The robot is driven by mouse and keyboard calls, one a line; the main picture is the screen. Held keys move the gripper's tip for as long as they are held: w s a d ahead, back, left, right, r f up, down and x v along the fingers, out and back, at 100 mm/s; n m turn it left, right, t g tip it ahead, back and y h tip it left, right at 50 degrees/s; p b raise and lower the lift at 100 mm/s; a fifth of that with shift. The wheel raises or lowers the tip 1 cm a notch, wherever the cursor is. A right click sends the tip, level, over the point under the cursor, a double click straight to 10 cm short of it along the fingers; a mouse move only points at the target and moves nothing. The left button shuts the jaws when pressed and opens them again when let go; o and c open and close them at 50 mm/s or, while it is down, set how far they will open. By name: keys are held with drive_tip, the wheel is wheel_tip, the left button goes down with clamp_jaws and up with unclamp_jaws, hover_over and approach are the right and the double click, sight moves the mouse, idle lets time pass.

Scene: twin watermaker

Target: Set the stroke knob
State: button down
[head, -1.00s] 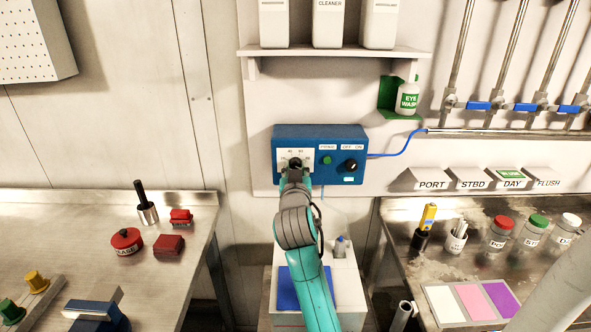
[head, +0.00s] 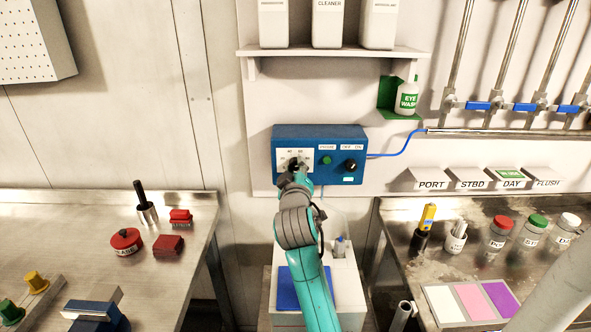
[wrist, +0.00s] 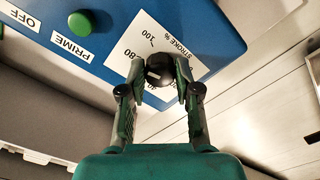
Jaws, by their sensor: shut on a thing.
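The blue control box (head: 320,148) is fixed to the wall ahead. Its white stroke dial plate (head: 283,155) is at the left of the face, partly covered by my gripper (head: 294,166). In the wrist view, the dark round stroke knob (wrist: 158,70) sits between the two fingertips of my gripper (wrist: 160,68), which are shut on it. The dial plate (wrist: 132,50) reads "STROKE %", with 80 and 100 legible. A pale mark shows on the knob's face; its exact setting is hard to read.
A green prime button (head: 326,160) and a black off/on knob (head: 350,165) sit right of the dial. A shelf of bottles (head: 335,52) is above. A steel bench (head: 70,215) stands left, another (head: 480,275) right. A blue cable (head: 400,146) leaves the box's right side.

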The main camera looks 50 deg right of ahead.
drive_tip(key=shift+n, duration=0.5)
drive_tip(key=c, duration=0.8)
unclamp_jaws()
drive_tip(key=v, duration=1.2)
